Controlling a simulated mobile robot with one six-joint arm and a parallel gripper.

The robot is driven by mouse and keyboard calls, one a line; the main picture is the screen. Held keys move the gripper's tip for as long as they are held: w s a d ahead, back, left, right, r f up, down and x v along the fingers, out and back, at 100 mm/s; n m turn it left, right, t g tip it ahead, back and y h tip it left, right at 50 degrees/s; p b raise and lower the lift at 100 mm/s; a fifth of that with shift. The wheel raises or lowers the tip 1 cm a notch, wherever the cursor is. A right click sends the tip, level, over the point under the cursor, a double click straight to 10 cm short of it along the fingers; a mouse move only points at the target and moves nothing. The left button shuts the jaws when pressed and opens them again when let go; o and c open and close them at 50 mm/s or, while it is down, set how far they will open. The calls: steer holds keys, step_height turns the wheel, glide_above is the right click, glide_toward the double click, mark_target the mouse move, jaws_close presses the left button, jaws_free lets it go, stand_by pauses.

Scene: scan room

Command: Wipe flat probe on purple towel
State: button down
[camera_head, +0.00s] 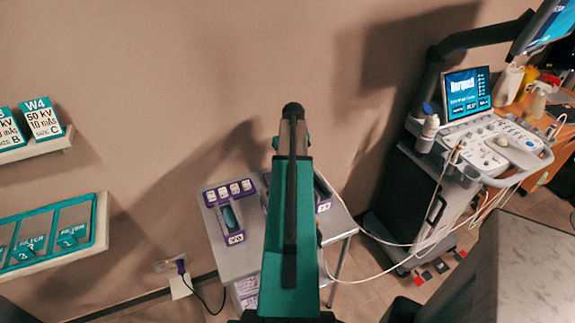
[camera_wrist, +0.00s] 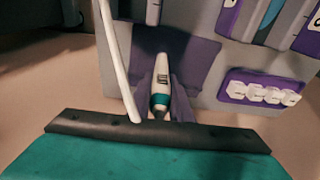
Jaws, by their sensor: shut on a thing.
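The flat probe (camera_wrist: 161,78), white with a dark label and a teal band, shows in the middle of the wrist view. My gripper (camera_wrist: 162,92) is shut on it, with a dark finger on each side. The purple towel (camera_wrist: 201,58) lies on the grey table behind the probe. I cannot tell whether the probe touches the towel. A white cable (camera_wrist: 116,62) runs down the left side to near the gripper. In the head view my teal arm covers the middle of the table, hiding the gripper, probe and towel.
The grey table (camera_head: 240,264) bears a purple-edged holder (camera_head: 211,197) with a teal item at left; another holder (camera_head: 323,205) is partly hidden at right. An ultrasound cart (camera_head: 437,197) stands at right, its white cables trailing toward the table. Wall shelves (camera_head: 42,147) are at left.

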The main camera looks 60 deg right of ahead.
stand_by(0.4)
steer(key=shift+w+a, duration=1.45)
steer(key=shift+a, duration=0.25)
steer(key=shift+s+d, duration=0.1)
steer(key=shift+d, duration=0.1)
steer(key=shift+s+d, duration=1.35)
steer(key=shift+d, duration=0.2)
steer(key=shift+r+p, duration=0.15)
steer(key=shift+p, duration=0.2)
steer(key=shift+r+p, duration=2.15)
steer(key=shift+r, duration=1.75)
steer(key=shift+w+a, duration=0.1)
